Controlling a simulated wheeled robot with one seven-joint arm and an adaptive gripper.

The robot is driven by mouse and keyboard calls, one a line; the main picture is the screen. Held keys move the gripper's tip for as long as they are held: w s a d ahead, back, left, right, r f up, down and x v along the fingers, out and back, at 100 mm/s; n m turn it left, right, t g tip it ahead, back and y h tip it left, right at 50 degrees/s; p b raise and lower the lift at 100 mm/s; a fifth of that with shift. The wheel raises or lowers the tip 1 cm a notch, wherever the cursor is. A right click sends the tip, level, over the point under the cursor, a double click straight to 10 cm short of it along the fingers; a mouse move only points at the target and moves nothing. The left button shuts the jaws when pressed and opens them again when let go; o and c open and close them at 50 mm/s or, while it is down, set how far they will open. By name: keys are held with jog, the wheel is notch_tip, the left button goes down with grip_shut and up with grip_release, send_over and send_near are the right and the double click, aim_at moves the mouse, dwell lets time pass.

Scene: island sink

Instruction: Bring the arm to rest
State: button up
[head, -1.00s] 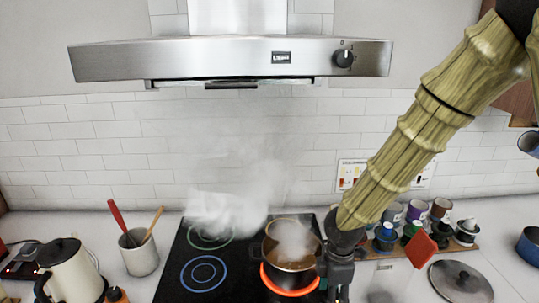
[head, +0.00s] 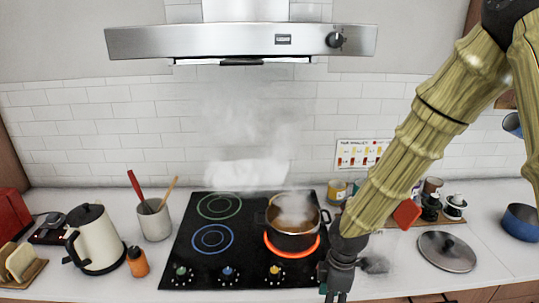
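My arm comes in from the upper right, with a bamboo-like skin, and reaches down toward the counter. My gripper (head: 336,294) hangs at the bottom edge of the head view, just right of the black cooktop (head: 190,262). Its fingers point down and run to the picture's edge, so I cannot tell whether they are open or shut. No held object shows.
A steaming pot (head: 292,242) stands on a glowing red burner, left of my gripper. A kettle (head: 95,240), an orange bottle (head: 137,262) and a utensil crock (head: 155,222) stand left. A lid (head: 446,252) and a blue bowl (head: 522,222) lie right. The range hood (head: 240,40) is above.

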jog(key=s+f+m+y+b, duration=0.15)
jog(key=s+f+m, duration=0.35)
jog(key=f, duration=0.5)
jog(key=s+f+m+b, duration=0.35)
jog(key=s+f, duration=0.35)
jog(key=f, duration=0.3)
jog(key=s+d+f+m+h+b, duration=0.1)
jog(key=s+d+f+m, duration=0.2)
jog(key=s+f, duration=0.3)
jog(key=s+d+f+m+h+b, duration=0.1)
jog(key=s+d+f+m+b, duration=0.1)
jog(key=s+f+m, duration=0.4)
jog(key=shift+s+d+f, duration=0.75)
jog(key=shift+s+d, duration=0.1)
jog(key=shift+s, duration=0.15)
